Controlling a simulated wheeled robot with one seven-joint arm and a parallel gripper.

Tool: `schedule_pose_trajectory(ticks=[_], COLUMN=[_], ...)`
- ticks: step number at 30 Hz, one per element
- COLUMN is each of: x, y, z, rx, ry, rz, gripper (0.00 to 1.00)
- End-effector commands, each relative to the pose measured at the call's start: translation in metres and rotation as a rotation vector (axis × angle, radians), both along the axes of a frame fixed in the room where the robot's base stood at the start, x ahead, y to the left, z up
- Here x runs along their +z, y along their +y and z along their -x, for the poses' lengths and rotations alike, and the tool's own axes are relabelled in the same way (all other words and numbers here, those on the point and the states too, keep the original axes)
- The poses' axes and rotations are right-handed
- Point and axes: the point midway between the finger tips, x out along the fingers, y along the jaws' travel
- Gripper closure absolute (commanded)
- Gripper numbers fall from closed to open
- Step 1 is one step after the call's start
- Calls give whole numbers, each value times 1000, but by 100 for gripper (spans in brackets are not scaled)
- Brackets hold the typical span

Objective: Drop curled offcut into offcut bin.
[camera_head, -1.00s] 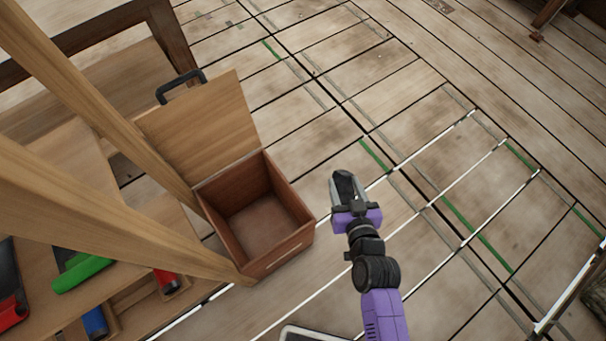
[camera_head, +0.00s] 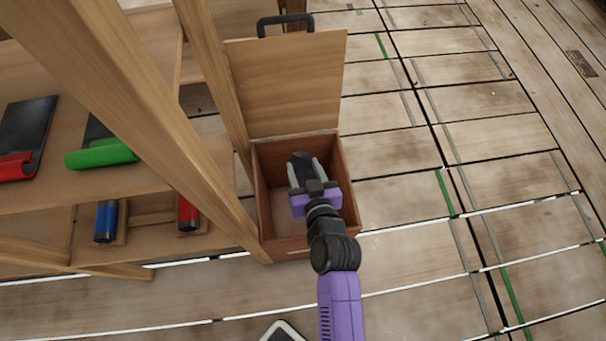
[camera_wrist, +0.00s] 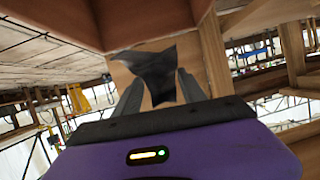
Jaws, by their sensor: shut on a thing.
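My gripper (camera_head: 305,172) is shut on the curled offcut, a dark grey, bent piece (camera_head: 300,160). In the wrist view the offcut (camera_wrist: 152,72) sits between the two fingers, with part of it rising beyond them. The offcut bin (camera_head: 345,180) is an open wooden box with a reddish-brown inside. Its lid (camera_head: 288,85) is raised and stands at the back, with a dark handle on top. In the head view my gripper and the offcut overlap the bin's opening; how high they are above its floor I cannot tell.
A wooden shelf frame (camera_head: 140,110) stands left of the bin, with a post close to the bin's left side. Its shelves hold a green-handled tool (camera_head: 100,153), a red one (camera_head: 15,166) and blue and red rolls. Plank floor to the right is clear.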

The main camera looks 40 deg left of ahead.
Motion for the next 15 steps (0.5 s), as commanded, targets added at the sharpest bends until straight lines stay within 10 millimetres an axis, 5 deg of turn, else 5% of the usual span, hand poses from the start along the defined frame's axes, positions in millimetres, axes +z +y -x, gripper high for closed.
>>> schedule_pose_trajectory(ticks=[7,15], x=[-33,-44], y=[0,0], z=[0,-1], rx=[0,-1], ry=[0,-1], rz=[-1,-2], gripper=[100,100])
